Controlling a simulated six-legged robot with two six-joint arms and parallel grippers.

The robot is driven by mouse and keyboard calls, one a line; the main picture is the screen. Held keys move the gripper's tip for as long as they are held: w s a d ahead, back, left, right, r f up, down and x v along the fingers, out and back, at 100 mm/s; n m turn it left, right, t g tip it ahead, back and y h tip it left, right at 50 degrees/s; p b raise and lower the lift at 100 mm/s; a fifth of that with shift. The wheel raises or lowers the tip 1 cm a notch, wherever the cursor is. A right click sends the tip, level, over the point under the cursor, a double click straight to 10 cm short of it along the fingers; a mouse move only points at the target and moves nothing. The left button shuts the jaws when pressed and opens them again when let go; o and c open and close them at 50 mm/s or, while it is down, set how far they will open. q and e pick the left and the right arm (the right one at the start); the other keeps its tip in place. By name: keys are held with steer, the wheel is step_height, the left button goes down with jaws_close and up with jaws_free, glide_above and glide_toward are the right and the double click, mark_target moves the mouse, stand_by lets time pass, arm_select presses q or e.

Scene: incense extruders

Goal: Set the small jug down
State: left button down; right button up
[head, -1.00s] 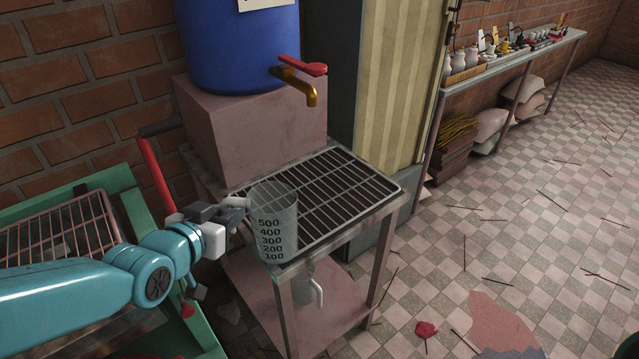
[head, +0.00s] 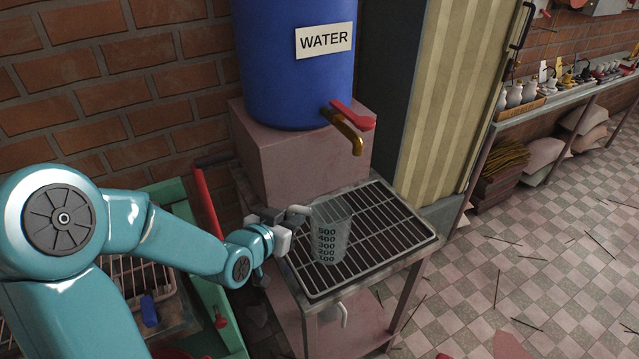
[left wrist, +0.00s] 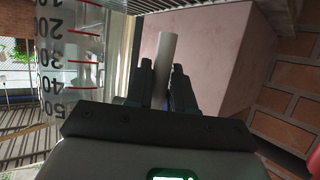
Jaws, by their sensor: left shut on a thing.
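The small jug (head: 331,236) is a clear measuring jug with black numbers up to 500. It looks upright over the left part of the metal drain rack (head: 398,262). I cannot tell whether its base touches the rack. My left gripper (head: 292,217) is at the jug's left side, shut on its pale handle. In the left wrist view the handle (left wrist: 165,62) stands between the fingers, and the jug's clear wall (left wrist: 75,75) with red marks fills the left side. My right gripper is not in view.
A blue water barrel (head: 296,80) with a brass tap (head: 345,131) stands on a pink block (head: 262,160) behind the rack. A green cart (head: 212,300) is on the left. The rack's right side is clear. A shelf with small pots is far right.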

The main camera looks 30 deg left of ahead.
arm_select(q)
steer(key=p+x, duration=0.1)
steer(key=x, duration=0.3)
steer(key=p+x, duration=0.1)
steer(key=x, duration=0.3)
steer(key=r+x, duration=0.1)
steer(key=x, duration=0.4)
steer(key=shift+w+p, duration=0.15)
steer(key=shift+p, duration=0.25)
steer(key=shift+d, duration=0.1)
steer(key=shift+f+b, duration=0.15)
steer(key=shift+b, duration=0.15)
steer(key=c, duration=1)
jaws_free()
